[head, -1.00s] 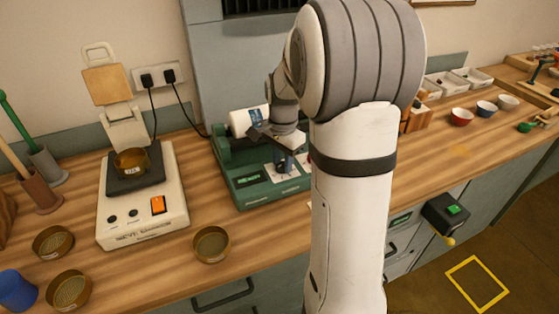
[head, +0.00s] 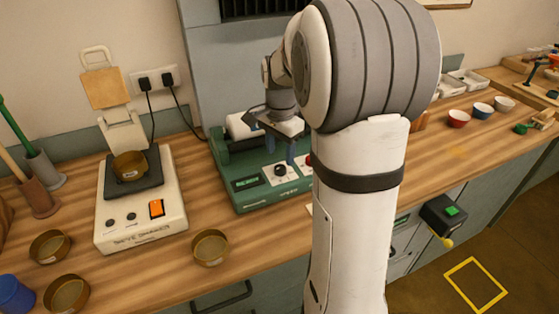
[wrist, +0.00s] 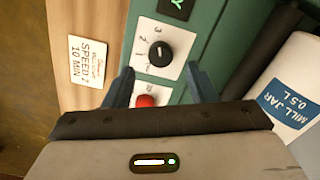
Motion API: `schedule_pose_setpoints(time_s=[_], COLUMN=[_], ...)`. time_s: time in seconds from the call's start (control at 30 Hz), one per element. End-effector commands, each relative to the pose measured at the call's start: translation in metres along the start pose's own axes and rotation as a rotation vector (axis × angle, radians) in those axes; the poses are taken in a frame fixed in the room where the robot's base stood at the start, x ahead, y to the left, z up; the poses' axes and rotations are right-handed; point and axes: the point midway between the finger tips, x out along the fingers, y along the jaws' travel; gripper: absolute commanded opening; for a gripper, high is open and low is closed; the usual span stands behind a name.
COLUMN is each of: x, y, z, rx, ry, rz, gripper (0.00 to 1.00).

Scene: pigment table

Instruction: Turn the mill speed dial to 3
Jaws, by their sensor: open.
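The green mill (head: 232,170) stands on the bench, with a black speed dial (head: 281,170) on a white plate on its front. In the wrist view, the dial (wrist: 160,54) is a round black knob with a white mark, with small numerals around it. I cannot tell exactly which numeral the mark points to. My gripper (wrist: 159,69) is open, its two blue-grey fingers apart and empty, with the dial ahead between their tips. A red button (wrist: 145,101) sits beside the dial, nearer the gripper body. In the head view, my gripper (head: 297,152) is above and right of the dial.
A white mill jar (wrist: 298,92) lies on the mill. A card reading "SPEED 2 10 MIN" (wrist: 86,60) lies on the bench beside it. A shaker (head: 145,220) and brass sieves (head: 210,248) stand left. Small bowls (head: 458,117) stand right.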

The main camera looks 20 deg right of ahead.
Motion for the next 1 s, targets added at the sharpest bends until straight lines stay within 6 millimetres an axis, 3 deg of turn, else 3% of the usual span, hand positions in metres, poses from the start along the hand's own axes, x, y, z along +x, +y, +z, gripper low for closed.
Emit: schedule_pose_setpoints(time_s=[0.23,0.77,0.87,1.0], x=[-0.029,-0.031,-0.034,-0.041], y=[0.000,0.001,0.005,0.024], z=[0.000,0.001,0.010,0.042], rx=[0.000,-0.004,-0.050,-0.234], ry=[0.000,0.000,0.006,0.031], rz=[0.000,0.000,-0.008,-0.037], gripper=[0.51,0.51,0.51,0.51])
